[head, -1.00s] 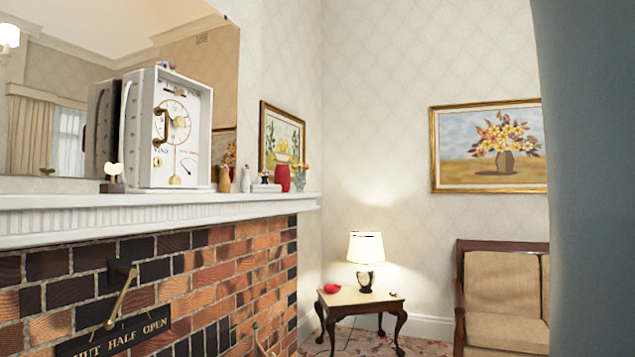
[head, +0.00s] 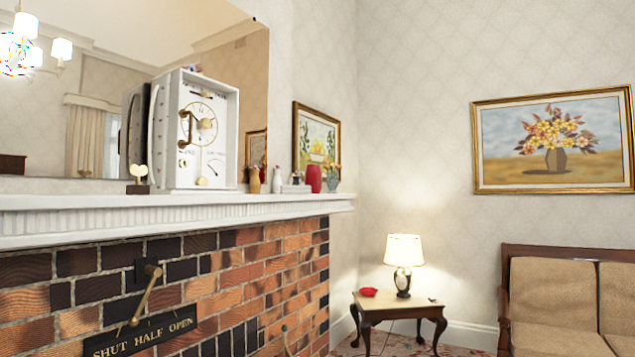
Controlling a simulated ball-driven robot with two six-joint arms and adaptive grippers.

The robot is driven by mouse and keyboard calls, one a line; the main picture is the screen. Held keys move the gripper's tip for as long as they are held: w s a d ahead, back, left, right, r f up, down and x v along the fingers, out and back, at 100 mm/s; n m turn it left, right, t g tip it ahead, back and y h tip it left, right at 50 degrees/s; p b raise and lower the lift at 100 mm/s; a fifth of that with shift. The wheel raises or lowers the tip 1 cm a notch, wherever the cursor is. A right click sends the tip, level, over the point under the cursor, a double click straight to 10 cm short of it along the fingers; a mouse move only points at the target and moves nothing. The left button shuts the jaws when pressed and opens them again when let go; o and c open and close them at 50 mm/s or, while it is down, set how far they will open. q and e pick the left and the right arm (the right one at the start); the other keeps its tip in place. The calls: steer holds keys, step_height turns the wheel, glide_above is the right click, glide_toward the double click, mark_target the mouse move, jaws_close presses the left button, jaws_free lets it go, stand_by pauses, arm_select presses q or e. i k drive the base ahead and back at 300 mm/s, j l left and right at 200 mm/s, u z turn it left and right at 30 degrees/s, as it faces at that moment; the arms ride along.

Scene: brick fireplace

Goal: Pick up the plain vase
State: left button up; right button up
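Several small vases stand in a group at the right end of the white mantel. One is tan-orange (head: 254,181), one is white (head: 277,180), one is plain red (head: 314,179), and one is grey-blue with flowers (head: 333,183). They are small and far off, and I cannot tell which one the task calls plain. Neither of my grippers shows in the head view.
A large white clock (head: 230,140) stands on the mantel (head: 130,202), left of the vases. Below is the brick fireplace with a lever (head: 146,295).

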mark_target(312, 173)
steer(key=i+l+u, duration=0.1)
steer(key=u, duration=0.6)
steer(key=i+l+u, duration=0.15)
steer(key=l+u, duration=0.15)
steer(key=i+l+u, duration=0.15)
steer(key=l+u, duration=0.15)
steer(key=l, duration=0.25)
steer(key=l+u, duration=0.35)
steer(key=i+l, duration=0.05)
